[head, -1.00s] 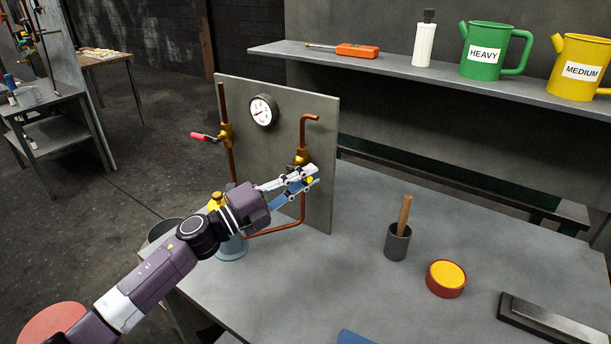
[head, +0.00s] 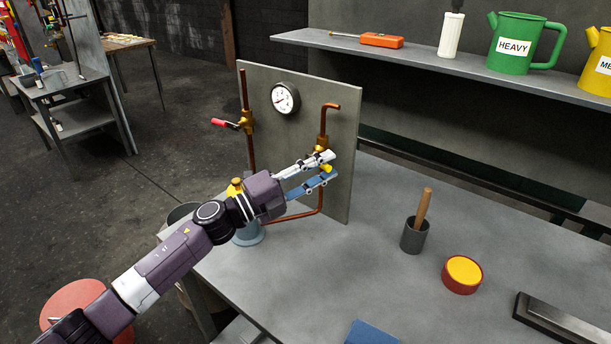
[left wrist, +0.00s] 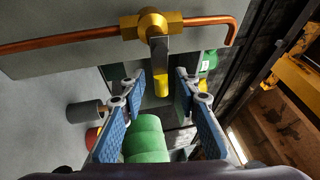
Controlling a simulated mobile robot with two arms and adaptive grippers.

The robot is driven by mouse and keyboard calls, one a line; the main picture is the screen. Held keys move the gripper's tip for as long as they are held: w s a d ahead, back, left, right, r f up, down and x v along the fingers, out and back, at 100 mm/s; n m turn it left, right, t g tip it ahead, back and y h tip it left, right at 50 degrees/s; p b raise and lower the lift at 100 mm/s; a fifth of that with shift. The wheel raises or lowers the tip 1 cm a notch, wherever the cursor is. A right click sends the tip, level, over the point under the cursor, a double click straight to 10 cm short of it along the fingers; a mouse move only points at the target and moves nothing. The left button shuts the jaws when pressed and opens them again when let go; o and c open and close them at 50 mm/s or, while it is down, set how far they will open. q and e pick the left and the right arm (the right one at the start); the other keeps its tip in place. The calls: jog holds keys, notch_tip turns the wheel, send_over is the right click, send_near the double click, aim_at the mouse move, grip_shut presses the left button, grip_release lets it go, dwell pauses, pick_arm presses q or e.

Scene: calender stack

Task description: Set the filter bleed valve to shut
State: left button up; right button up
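A brass valve (head: 322,143) sits on the right copper pipe of the upright grey panel. Its lever has a yellow tip (left wrist: 161,84); in the left wrist view the lever lies across the pipe. My left gripper (head: 333,166) is open at this lever, with the yellow tip between its blue-padded fingers (left wrist: 161,78); a gap shows on both sides. A second brass valve (head: 246,122) with a red-tipped lever (head: 224,123) pointing left is on the left pipe. No label tells which one is the bleed valve. My right gripper is not in view.
A pressure gauge (head: 285,98) is on the panel between the pipes. A grey cup with a wooden handle (head: 414,236), a red-and-yellow round tin (head: 462,274) and a dark block (head: 560,322) stand on the bench. A shelf behind holds a green can (head: 521,42).

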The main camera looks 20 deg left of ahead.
pick_arm(q)
jog(key=v, duration=1.1)
jog(key=shift+s+a, duration=0.2)
jog(key=shift+s, duration=0.05)
